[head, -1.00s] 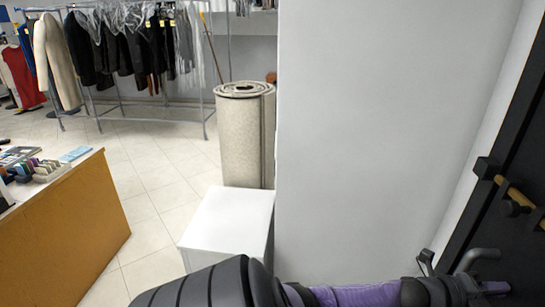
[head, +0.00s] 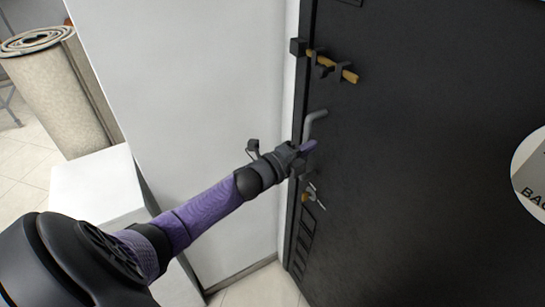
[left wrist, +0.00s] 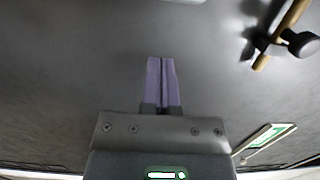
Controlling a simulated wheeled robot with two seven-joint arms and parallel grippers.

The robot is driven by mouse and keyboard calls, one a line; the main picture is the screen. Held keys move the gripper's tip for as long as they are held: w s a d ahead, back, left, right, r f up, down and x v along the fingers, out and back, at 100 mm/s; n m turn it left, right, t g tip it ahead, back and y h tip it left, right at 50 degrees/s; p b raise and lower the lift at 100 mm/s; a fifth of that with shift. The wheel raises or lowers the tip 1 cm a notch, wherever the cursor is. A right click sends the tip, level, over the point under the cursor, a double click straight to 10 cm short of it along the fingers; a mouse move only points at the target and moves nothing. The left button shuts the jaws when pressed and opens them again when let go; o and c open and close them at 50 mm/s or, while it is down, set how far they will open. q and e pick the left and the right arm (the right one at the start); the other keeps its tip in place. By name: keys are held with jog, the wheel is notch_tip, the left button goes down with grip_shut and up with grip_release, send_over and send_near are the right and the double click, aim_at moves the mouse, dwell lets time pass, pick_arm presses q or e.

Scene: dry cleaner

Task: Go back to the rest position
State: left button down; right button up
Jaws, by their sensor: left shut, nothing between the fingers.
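My left arm reaches from the lower left across the head view. My left gripper (head: 309,146) is shut and empty, its purple fingers close to the black door (head: 410,180), just below the grey lever handle (head: 315,122). In the left wrist view the two purple fingers (left wrist: 162,62) lie together with nothing between them, against the dark door surface (left wrist: 90,70). I cannot tell whether they touch the door or the handle. My right gripper is not in view.
A wooden bar bolt (head: 332,66) sits on the door above the handle. A lock with keys (head: 308,196) is below. A white wall (head: 190,80) stands left of the door. A white box (head: 95,185) and a rolled carpet (head: 58,95) are at the left.

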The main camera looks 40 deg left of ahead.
pick_arm(q)
jog(key=a+v, duration=0.1)
jog(key=v, duration=0.6)
jog(key=s+f+n+g+y+b, duration=0.2)
jog(key=s+f+n, duration=0.2)
jog(key=f, duration=0.6)
jog(key=s+f+n+g+y+b, duration=0.1)
jog(key=s+f+n+g+b, duration=0.15)
jog(key=f, duration=0.75)
jog(key=s+f+n+g+y+b, duration=0.2)
jog(key=s+f+n+g, duration=0.15)
jog(key=f, duration=0.65)
jog(key=s+d+f+n+g+b, duration=0.2)
jog(key=s+d+f+n+g, duration=0.2)
jog(key=s+f, duration=0.5)
jog(key=s+d+f+n+g+b, duration=0.3)
jog(key=s+f, duration=0.7)
jog(key=s, duration=0.8)
jog(key=d+n+g, duration=0.1)
jog(key=d+g, duration=0.1)
jog(key=d, duration=0.1)
jog(key=shift+s+d+h, duration=0.2)
jog(key=shift+s+h, duration=0.05)
jog(key=shift+h, duration=0.15)
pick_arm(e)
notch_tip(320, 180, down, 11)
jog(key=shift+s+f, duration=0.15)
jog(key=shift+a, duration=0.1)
